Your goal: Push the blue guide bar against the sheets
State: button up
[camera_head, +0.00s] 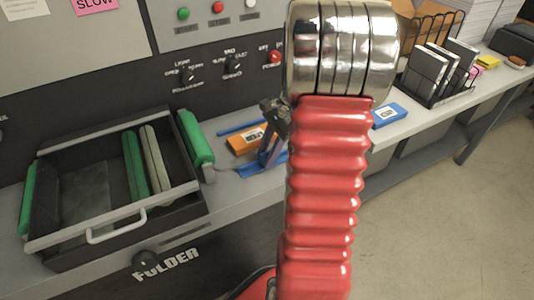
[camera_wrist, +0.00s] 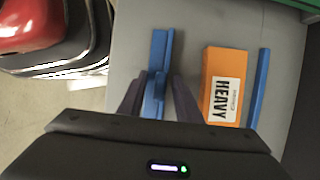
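The blue guide bar (camera_wrist: 160,48) lies lengthwise on the grey table, with an upright blue handle (camera_wrist: 157,85) on it. It also shows in the head view (camera_head: 250,170), partly hidden by my arm. My gripper (camera_wrist: 158,85) is over the bar, its two dark fingers apart on either side of the handle. In the head view my gripper (camera_head: 273,112) is at the handle's top. An orange pack marked HEAVY (camera_wrist: 211,65), which may be the sheets, lies right of the bar with a gap between. It also shows in the head view (camera_head: 240,146).
A thin blue bar (camera_wrist: 260,85) lies beyond the orange pack. A black tray with green rollers (camera_head: 130,165) stands left. A blue pack (camera_head: 388,115) and a black rack (camera_head: 440,75) stand right. My red arm covers the middle of the head view.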

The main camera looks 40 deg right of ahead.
jog(key=shift+c, duration=0.4)
grip_shut()
